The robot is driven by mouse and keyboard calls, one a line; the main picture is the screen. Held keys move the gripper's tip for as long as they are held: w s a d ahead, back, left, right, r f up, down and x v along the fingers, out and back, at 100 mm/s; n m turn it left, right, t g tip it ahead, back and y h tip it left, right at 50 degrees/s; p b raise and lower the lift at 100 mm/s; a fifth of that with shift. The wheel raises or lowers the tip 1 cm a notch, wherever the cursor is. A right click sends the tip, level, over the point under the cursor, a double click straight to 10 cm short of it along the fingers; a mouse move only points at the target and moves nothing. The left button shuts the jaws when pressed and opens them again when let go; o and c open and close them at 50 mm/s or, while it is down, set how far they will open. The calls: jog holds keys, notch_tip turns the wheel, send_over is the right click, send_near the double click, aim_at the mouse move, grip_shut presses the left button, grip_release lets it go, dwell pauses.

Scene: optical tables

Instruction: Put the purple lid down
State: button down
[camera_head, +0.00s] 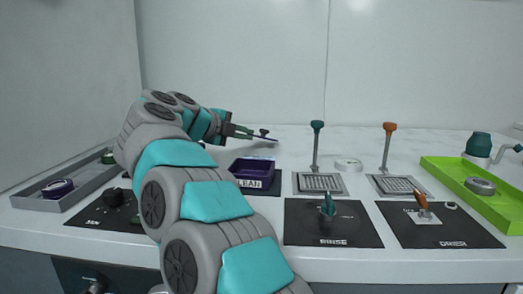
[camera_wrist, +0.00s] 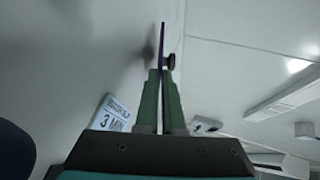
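My gripper (camera_head: 246,131) is stretched out over the back of the white bench. In the wrist view my gripper (camera_wrist: 161,78) has its green fingers closed on the thin purple lid (camera_wrist: 161,40), seen edge-on, with a dark round knob (camera_wrist: 169,62) on its right side. In the head view the lid (camera_head: 268,139) is a thin tilted strip at the fingertips. The open purple bin (camera_head: 252,169) sits below it, nearer me, on a mat marked CLEAN. Whether the lid touches the bench is unclear.
Right of the bin stand a teal-handled basket (camera_head: 318,183) and an orange-handled basket (camera_head: 400,185). A grey tray (camera_head: 75,181) is left, a green tray (camera_head: 450,171) right.

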jog(key=c, duration=1.2)
grip_release()
jog(key=shift+p+v, duration=0.85)
jog(key=shift+v, duration=3.15)
notch_tip(320, 180, up, 7)
jog(key=s+a+p, duration=0.1)
jog(key=s+p, duration=0.1)
jog(key=p, duration=0.2)
jog(key=shift+s+a, duration=0.25)
jog(key=shift+a, duration=0.1)
